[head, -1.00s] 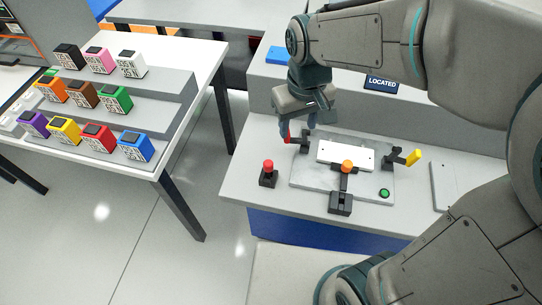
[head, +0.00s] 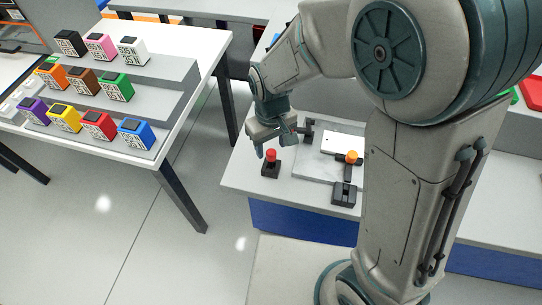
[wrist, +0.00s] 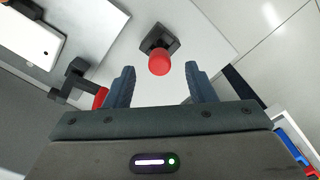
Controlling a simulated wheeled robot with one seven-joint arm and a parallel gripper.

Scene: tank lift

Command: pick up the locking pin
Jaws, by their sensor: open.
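The locking pin (head: 271,155) has a red knob and stands upright in a small black block (head: 270,170) near the left front of the bench. In the wrist view its red knob (wrist: 159,62) and black block (wrist: 158,40) lie ahead of the fingertips, about midway between them. My gripper (head: 275,147) is just above and beside the pin in the head view. In the wrist view my gripper (wrist: 160,82) is open, with nothing between its two fingers. The fingers appear apart from the knob.
A grey fixture plate (head: 312,165) carries a white plate (head: 342,144), an orange knob (head: 351,157) and black clamps. A red clamp tip (wrist: 100,97) is close to the left finger in the wrist view. Coloured boxes stand on a stepped rack (head: 150,105) on the left table.

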